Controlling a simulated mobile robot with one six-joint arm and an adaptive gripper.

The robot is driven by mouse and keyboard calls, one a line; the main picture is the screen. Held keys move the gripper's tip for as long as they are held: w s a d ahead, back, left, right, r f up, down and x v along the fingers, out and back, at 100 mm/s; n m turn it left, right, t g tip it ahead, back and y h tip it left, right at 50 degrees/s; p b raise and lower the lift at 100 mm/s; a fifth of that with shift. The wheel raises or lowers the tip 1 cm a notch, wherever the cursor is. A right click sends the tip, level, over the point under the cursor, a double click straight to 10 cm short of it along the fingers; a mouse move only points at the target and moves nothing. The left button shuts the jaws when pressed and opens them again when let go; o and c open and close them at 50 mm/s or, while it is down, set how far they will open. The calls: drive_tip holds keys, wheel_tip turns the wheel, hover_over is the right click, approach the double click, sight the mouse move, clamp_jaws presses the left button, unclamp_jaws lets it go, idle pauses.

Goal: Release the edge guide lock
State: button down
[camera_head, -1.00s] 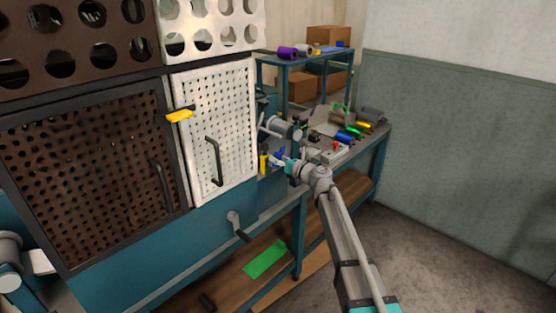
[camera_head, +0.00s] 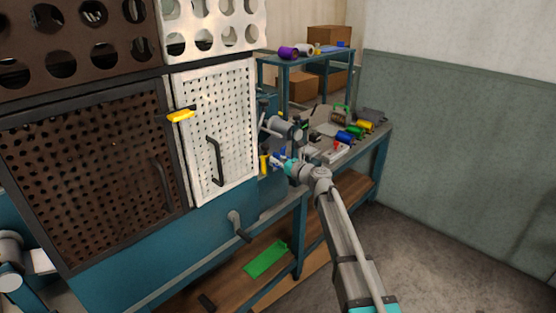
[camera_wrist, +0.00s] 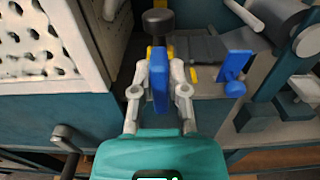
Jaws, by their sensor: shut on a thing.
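My gripper (camera_wrist: 160,88) has its two grey fingers shut on an upright blue paddle (camera_wrist: 160,85) in the middle of the wrist view. A second blue plate with a rounded knob (camera_wrist: 235,72) stands apart to the right. I cannot tell for sure from the pictures which blue part is the edge guide lock. In the head view my gripper (camera_head: 278,161) is at the machine's right end, beside a yellow part (camera_head: 264,165). The fingers and the blue paddle are very small there.
A black knob (camera_wrist: 158,21) stands just beyond the fingers. The white perforated door (camera_head: 216,130) is close on the left, with a crank handle (camera_head: 237,226) below it. Coloured rolls (camera_head: 354,132) lie on the bench behind. The floor at right is clear.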

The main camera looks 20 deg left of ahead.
idle(0.3)
drive_tip(key=c, duration=0.6)
unclamp_jaws()
drive_tip(key=shift+c, duration=0.2)
drive_tip(key=shift+d, duration=0.15)
drive_tip(key=v, duration=1.1)
drive_tip(key=shift+s+d, duration=0.2)
drive_tip(key=shift+d, duration=0.1)
